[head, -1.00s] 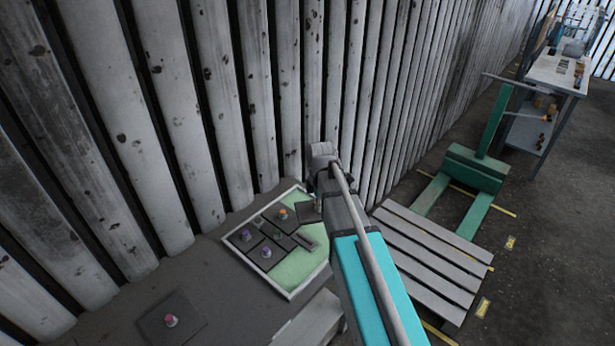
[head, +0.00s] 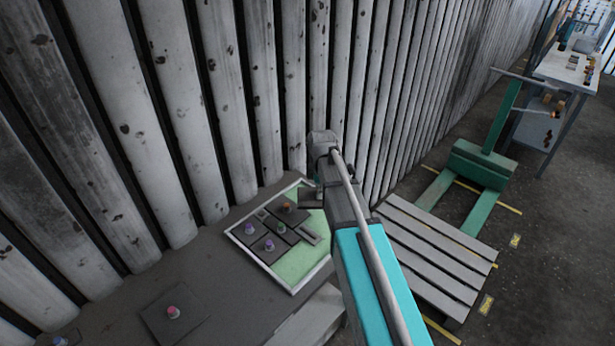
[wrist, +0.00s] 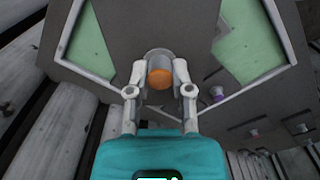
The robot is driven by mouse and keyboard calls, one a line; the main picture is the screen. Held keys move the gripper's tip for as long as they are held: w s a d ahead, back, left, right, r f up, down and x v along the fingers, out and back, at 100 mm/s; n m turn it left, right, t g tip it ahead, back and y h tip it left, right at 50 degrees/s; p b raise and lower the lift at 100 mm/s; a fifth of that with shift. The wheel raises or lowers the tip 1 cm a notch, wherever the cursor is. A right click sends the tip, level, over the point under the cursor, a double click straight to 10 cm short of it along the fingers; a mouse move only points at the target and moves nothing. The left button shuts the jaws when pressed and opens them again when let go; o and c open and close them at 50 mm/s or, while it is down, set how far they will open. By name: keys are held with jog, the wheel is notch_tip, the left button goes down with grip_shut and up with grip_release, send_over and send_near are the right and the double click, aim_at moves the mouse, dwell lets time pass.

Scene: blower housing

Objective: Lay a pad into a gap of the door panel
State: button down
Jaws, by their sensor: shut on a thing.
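The door panel (head: 262,265) is a white-rimmed tray with a green floor, low against the slatted wall. Several dark pads with coloured knobs lie in it, including ones with a purple knob (head: 249,229), a teal knob (head: 280,228) and an orange knob (head: 288,207). Bare green shows at its right. My gripper (wrist: 159,75) is shut on the orange knob of a grey pad (wrist: 120,45). In the head view the held pad (head: 311,199) is over the panel's far right part. Its underside and its gap to the panel are hidden.
A loose pad with a pink knob (head: 173,312) lies on the dark surface left of the panel. A wooden pallet (head: 435,245) and a green pallet truck (head: 478,165) stand at right. A workbench (head: 570,72) is farther back. The slatted wall (head: 270,90) is close behind the panel.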

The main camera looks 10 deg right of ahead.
jog(key=w+a+f+m+b, duration=0.2)
jog(key=w+f+m, duration=0.1)
jog(key=w+m, duration=0.6)
jog(key=shift+w+a, duration=0.15)
jog(key=shift+w, duration=1.05)
jog(key=shift+b, duration=0.4)
jog(key=shift+f+b, duration=2.3)
jog(key=shift+f, duration=0.1)
jog(key=shift+r, duration=0.15)
jog(key=shift+f, duration=0.25)
jog(key=shift+r, duration=0.15)
